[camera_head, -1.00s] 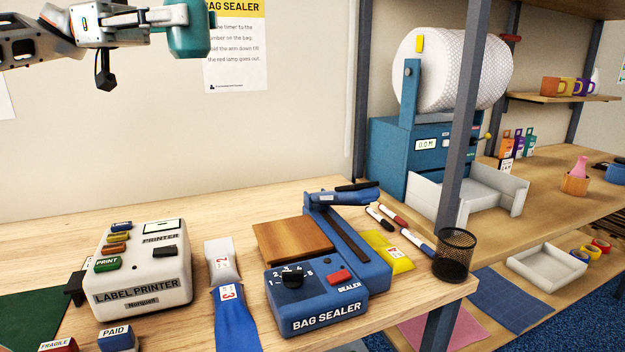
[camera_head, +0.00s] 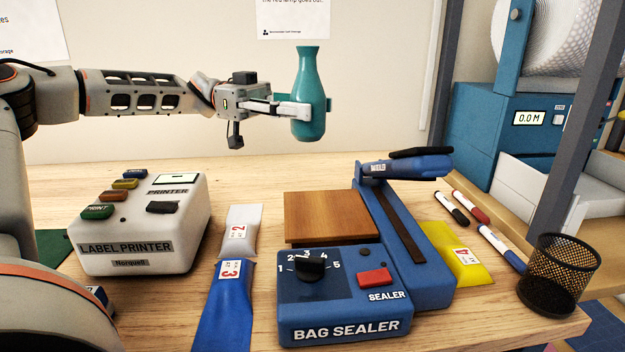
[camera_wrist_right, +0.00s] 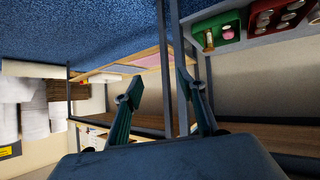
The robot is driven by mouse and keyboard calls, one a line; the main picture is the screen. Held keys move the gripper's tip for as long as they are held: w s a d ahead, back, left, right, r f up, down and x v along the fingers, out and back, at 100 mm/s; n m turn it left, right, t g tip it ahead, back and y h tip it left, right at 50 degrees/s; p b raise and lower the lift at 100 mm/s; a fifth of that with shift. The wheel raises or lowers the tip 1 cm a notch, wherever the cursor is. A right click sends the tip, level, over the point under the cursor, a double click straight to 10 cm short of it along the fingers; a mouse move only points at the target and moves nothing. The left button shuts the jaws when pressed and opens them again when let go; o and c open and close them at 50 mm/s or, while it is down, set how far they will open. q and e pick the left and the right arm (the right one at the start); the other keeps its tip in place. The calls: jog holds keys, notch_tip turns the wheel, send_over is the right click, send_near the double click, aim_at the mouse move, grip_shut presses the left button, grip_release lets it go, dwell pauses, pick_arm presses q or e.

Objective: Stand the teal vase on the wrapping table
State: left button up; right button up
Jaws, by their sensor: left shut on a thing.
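The teal vase (camera_head: 307,90) is upright in the head view, held in the air above the far part of the wooden table (camera_head: 400,205). My left gripper (camera_head: 300,108) comes in from the left and is shut on the vase's body. One finger crosses the front of the vase, and a bit of gripper shows at its right side. My right gripper (camera_wrist_right: 165,105) shows only in the right wrist view. Its two fingers are spread apart with nothing between them.
A label printer (camera_head: 140,225), a bag sealer (camera_head: 340,300) with a wooden block (camera_head: 328,217), bags (camera_head: 225,300), pens (camera_head: 470,207) and a mesh cup (camera_head: 560,272) crowd the table. A grey post (camera_head: 575,130) stands at right. The back strip of table is clear.

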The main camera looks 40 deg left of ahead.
aim_at(307, 140)
pick_arm(q)
notch_tip(307, 140, down, 6)
jog(key=shift+r, duration=0.1)
notch_tip(307, 140, down, 7)
jog(key=shift+r+b, duration=0.2)
jog(key=shift+b, duration=0.5)
jog(key=shift+w+f, duration=0.1)
jog(key=shift+f, duration=0.1)
jog(key=shift+r, duration=0.15)
jog(key=shift+f, duration=0.2)
jog(key=o, duration=1)
jog(key=shift+o, duration=1.2)
pick_arm(e)
jog(key=shift+w+a+r, duration=0.2)
jog(key=shift+a+r, duration=0.05)
jog(key=shift+a, duration=0.15)
jog(key=shift+w+a+r, duration=0.2)
jog(key=shift+a, duration=0.2)
